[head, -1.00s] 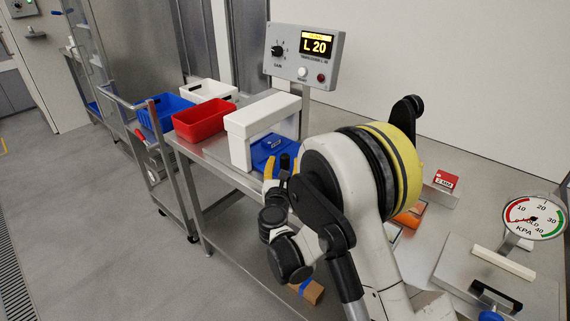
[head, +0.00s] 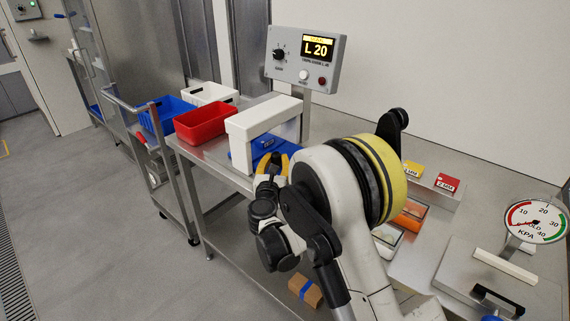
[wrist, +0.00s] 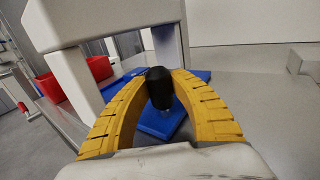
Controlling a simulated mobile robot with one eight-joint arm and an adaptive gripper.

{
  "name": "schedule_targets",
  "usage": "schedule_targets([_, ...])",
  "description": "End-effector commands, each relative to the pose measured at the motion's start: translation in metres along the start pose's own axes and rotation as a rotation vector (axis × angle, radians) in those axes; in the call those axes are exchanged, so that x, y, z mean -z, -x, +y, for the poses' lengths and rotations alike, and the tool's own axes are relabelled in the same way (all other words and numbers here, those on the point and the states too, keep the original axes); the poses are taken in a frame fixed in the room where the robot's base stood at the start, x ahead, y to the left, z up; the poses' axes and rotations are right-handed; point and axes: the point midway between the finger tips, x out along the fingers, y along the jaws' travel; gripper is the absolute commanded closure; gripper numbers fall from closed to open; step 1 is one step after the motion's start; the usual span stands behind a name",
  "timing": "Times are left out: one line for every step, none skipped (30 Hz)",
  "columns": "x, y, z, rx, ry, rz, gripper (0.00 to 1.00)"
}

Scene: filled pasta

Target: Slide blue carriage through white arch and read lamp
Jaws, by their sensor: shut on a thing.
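The white arch (head: 240,140) stands on the steel table, left of my arm; it also shows in the wrist view (wrist: 66,22). The blue carriage (wrist: 158,124) lies flat, partly under the arch, with its near end toward me. Its upright black knob (wrist: 160,88) stands between my yellow fingers. My gripper (wrist: 162,80) is shut on this knob. In the head view my gripper (head: 272,166) is at the arch's near side, and much of the carriage is hidden. A display box (head: 305,57) behind the arch reads L 20, with a white and a red button below.
A red bin (head: 206,123), a blue bin (head: 160,114) and a white bin (head: 210,93) stand beyond the arch. Right of my arm are red and yellow labelled blocks, orange and white trays, and a KPA gauge (head: 535,220). A cardboard box (head: 306,291) is below.

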Motion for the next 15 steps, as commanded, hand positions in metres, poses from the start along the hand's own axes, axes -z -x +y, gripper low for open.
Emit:
schedule_targets([0.0005, -0.0028, 0.0054, 0.000, 0.001, 0.000, 1.00])
schedule_targets([0.0004, -0.0037, 0.0066, 0.000, 0.001, 0.000, 1.00])
schedule_targets([0.0004, -0.0041, 0.0069, 0.001, 0.000, 0.000, 1.00])
schedule_targets([0.0004, -0.0040, 0.0066, 0.001, 0.000, 0.001, 1.00])
schedule_targets([0.0004, -0.0038, 0.0063, 0.002, 0.000, 0.001, 1.00])
schedule_targets([0.0005, -0.0037, 0.0062, 0.001, 0.000, 0.001, 1.00])
schedule_targets([0.0005, -0.0036, 0.0062, 0.001, 0.000, 0.001, 1.00])
schedule_targets([0.0005, -0.0036, 0.0062, 0.001, 0.000, 0.001, 1.00])
schedule_targets([0.0005, -0.0035, 0.0062, 0.001, 0.000, 0.001, 1.00])
schedule_targets([0.0005, -0.0035, 0.0063, 0.001, 0.000, 0.001, 0.69])
schedule_targets([0.0005, -0.0035, 0.0063, 0.001, 0.000, 0.001, 0.60])
schedule_targets([0.0005, -0.0035, 0.0063, 0.001, 0.000, 0.001, 0.50])
schedule_targets([0.0004, -0.0036, 0.0062, 0.001, 0.000, 0.001, 0.50])
schedule_targets([0.0004, -0.0036, 0.0062, 0.001, 0.000, 0.001, 0.50])
schedule_targets([0.0004, -0.0036, 0.0061, 0.001, 0.000, 0.001, 0.50])
